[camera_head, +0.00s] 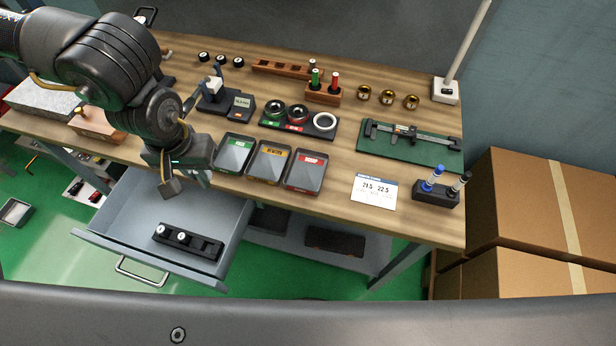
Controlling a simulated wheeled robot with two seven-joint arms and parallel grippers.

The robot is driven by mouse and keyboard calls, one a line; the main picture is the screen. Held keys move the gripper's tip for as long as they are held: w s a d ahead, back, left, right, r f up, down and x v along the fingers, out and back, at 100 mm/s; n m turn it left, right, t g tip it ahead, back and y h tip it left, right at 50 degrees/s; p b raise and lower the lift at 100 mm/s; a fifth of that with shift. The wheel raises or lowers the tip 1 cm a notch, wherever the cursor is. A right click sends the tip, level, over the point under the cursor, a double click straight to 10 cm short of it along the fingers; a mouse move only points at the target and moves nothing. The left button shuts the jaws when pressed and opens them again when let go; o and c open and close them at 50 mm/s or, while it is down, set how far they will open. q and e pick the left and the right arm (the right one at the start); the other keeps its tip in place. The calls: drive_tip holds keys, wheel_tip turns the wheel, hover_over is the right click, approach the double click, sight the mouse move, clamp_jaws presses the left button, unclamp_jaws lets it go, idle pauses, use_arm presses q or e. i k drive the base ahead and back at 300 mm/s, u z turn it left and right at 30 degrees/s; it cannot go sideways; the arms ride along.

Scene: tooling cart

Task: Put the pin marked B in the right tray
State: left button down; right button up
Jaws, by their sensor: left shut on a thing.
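My left gripper (186,184) points down above the back of the open drawer (130,205), just in front of the table edge. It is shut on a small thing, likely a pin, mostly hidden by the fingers. A black pin holder (205,247) lies in the drawer with two pale-topped pins (173,232) at its left end; its right part looks empty. No letter is readable on the pins. Three dark trays stand on the table: green-labelled (236,153), orange-labelled (269,161) and red-labelled (305,171) at the right. All three look empty. My right gripper is not in view.
Behind the trays are a rack with rings (298,119) and a gauge stand (226,100). To the right are a caliper on a green mat (387,147), a white card (374,191) and a marker holder (436,192). Cardboard boxes (538,208) stand beside the table.

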sight(307, 172)
drive_tip(key=z, duration=2.4)
drive_tip(key=k, duration=1.5)
drive_tip(key=u, duration=0.05)
